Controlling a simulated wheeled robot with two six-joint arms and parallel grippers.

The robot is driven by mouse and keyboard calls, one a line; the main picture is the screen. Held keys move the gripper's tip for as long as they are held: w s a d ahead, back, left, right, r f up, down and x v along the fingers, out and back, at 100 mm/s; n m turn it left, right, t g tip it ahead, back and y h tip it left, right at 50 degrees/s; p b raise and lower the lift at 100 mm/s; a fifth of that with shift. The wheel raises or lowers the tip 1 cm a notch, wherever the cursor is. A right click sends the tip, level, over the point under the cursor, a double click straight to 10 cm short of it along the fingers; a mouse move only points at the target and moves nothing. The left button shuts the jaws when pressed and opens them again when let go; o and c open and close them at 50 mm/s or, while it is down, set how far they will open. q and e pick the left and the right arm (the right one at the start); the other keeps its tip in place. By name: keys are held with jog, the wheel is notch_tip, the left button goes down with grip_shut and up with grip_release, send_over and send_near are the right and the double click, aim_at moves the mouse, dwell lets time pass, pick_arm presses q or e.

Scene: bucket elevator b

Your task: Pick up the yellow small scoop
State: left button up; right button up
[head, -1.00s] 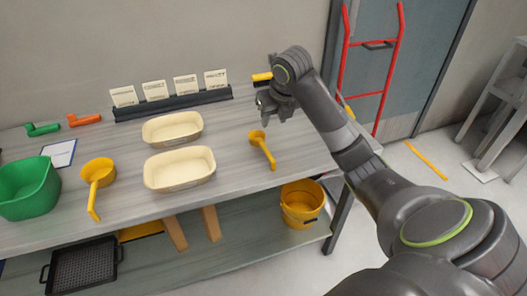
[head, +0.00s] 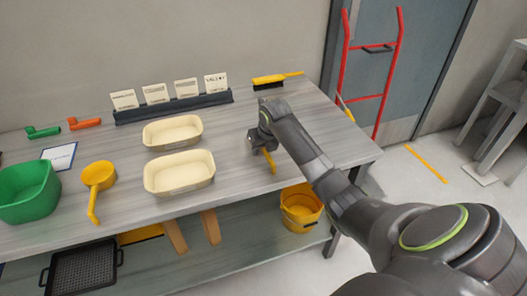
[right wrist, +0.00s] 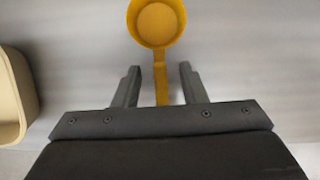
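The yellow small scoop (right wrist: 157,22) lies on the table in the right wrist view, its round cup beyond the fingertips and its handle running back between them. In the head view its handle end (head: 271,166) shows, while my gripper hides the cup. My right gripper (right wrist: 160,72) is open, one finger on each side of the handle, with gaps on both sides. I cannot tell how high it is above the table. A larger yellow scoop (head: 99,175) lies further left on the table. My left gripper is not in view.
Two cream trays (head: 180,173) stand left of my right gripper. A brush with a yellow handle (head: 277,79) lies at the back right. A green tub (head: 30,190) stands at the far left. A yellow bucket (head: 301,209) sits on the lower shelf.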

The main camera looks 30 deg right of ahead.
jog(key=shift+w+f, duration=0.2)
jog(key=shift+f, duration=0.3)
grip_shut()
jog(key=shift+r, duration=0.15)
notch_tip(320, 180, up, 10)
jog(key=shift+f+b, duration=0.1)
jog(key=shift+b, duration=0.2)
